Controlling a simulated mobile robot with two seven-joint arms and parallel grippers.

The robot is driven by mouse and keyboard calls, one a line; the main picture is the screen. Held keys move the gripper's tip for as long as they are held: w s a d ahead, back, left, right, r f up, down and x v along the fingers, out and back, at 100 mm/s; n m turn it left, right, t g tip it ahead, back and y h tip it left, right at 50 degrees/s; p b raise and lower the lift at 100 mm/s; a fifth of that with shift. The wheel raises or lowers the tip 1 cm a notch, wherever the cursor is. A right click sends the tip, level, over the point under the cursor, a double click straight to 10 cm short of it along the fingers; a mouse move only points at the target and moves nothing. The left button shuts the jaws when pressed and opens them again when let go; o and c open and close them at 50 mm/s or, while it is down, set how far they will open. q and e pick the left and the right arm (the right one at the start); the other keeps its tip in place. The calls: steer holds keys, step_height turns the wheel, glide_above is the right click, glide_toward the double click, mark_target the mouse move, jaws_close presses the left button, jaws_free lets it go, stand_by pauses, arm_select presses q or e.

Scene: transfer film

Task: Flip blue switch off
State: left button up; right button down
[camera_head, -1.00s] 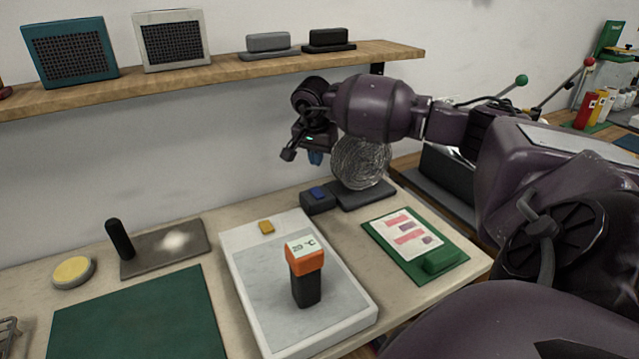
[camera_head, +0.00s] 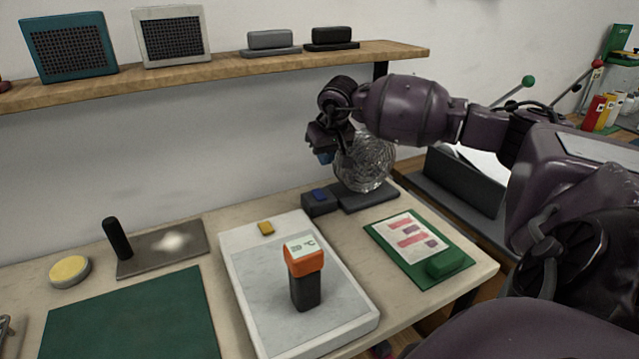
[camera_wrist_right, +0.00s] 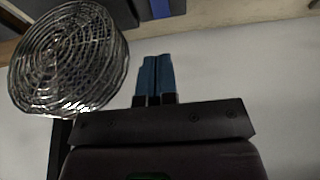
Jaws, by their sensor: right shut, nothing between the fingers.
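The blue switch (camera_head: 320,194) is a small blue piece on top of a dark block (camera_head: 321,206) at the back of the table. The block sits beside the base of a round wire-mesh fan (camera_head: 364,163). My right gripper (camera_head: 325,157) hangs above the switch, in front of the wall and left of the fan, apart from the switch. In the right wrist view its blue fingers (camera_wrist_right: 154,78) are together with nothing between them, and the fan (camera_wrist_right: 68,60) is at the left. My left gripper is not in view.
A white tray (camera_head: 240,300) with an orange-topped dark handheld device (camera_head: 305,275) stands in front. A green clipboard (camera_head: 450,262) lies at the right. A wooden shelf (camera_head: 220,68) with boxes runs along the wall above. A dark plate (camera_head: 190,240) with white powder is left.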

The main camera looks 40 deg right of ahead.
mark_target(317, 190)
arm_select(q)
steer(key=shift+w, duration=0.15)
arm_select(e)
steer(key=x, duration=1)
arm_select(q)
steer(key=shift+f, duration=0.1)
